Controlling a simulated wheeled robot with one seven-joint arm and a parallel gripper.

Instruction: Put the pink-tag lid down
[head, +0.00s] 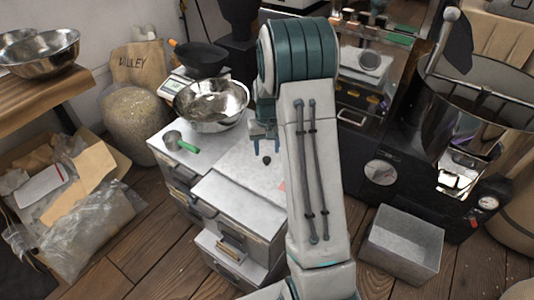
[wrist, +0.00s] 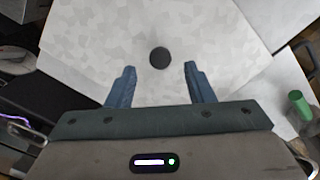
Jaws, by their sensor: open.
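A pale, mottled flat lid (head: 240,160) with a small black knob (head: 266,160) lies on the white drawer cabinet (head: 205,148). A small pink spot (head: 281,186), possibly its tag, shows beside my arm. In the wrist view the lid (wrist: 90,45) fills the middle, with its round black knob (wrist: 160,58) just beyond my fingertips. My gripper (wrist: 160,75) is open and empty; its two blue fingers stand apart on either side, clear of the knob. In the head view my gripper (head: 264,138) is above the lid, and my arm hides the lid's right part.
A steel bowl (head: 210,104) stands behind the lid on the cabinet, and a green-handled scoop (head: 180,143) lies to the left. A black pan (head: 200,57) is behind the bowl. A black roaster (head: 420,160) and a grey metal bin (head: 402,243) stand on the right.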

